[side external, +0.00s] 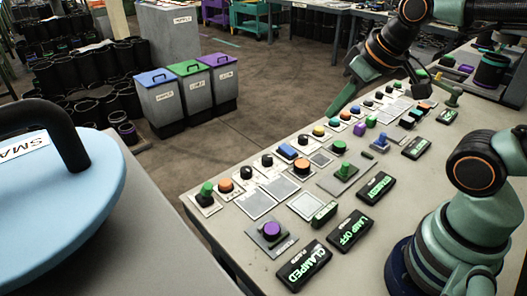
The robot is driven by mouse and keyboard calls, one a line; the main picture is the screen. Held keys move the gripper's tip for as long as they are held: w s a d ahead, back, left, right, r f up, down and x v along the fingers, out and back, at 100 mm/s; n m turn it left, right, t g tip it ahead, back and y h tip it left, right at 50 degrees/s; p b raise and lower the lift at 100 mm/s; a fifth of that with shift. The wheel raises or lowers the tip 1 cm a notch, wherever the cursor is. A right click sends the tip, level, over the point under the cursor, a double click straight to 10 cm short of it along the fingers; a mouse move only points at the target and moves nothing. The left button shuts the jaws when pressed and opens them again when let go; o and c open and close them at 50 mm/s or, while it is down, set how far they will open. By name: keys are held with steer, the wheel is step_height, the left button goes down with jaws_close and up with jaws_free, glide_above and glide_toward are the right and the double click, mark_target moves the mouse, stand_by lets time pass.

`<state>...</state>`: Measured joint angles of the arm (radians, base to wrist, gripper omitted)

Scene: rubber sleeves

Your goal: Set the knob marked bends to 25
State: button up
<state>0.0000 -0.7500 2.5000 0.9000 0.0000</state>
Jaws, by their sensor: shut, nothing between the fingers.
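The sloping grey control panel (240,207) carries several small round black knobs. The small labels are too small to read, so I cannot tell which knob is marked bends or where any pointer stands. My gripper (331,112) comes down from the upper right as a tapered green jaw. It is shut and empty, close to the back row of controls by a yellow button. I cannot tell whether it touches anything.
Lit displays read CLAMPED (304,265) and LAMP OFF (350,231). Lidded bins (187,92) stand on the floor behind. A blue round lid (60,190) fills the left foreground.

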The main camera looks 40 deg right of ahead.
steer(key=o, duration=1)
steer(key=shift+w+r, duration=0.1)
steer(key=shift+w, duration=0.2)
steer(key=shift+o, duration=0.2)
steer(key=w+a+m+g, duration=0.1)
steer(key=w+m, duration=0.1)
steer(key=w, duration=0.4)
steer(key=shift+a+r+g, duration=0.2)
steer(key=shift+a+g, duration=0.1)
steer(key=shift+g, duration=0.1)
steer(key=m+g, duration=0.4)
steer(key=m, duration=0.2)
glide_above(246, 169)
step_height(246, 169, down, 13)
step_height(246, 169, down, 12)
steer(key=shift+s+r, duration=0.1)
steer(key=shift+r, duration=0.05)
jaws_close()
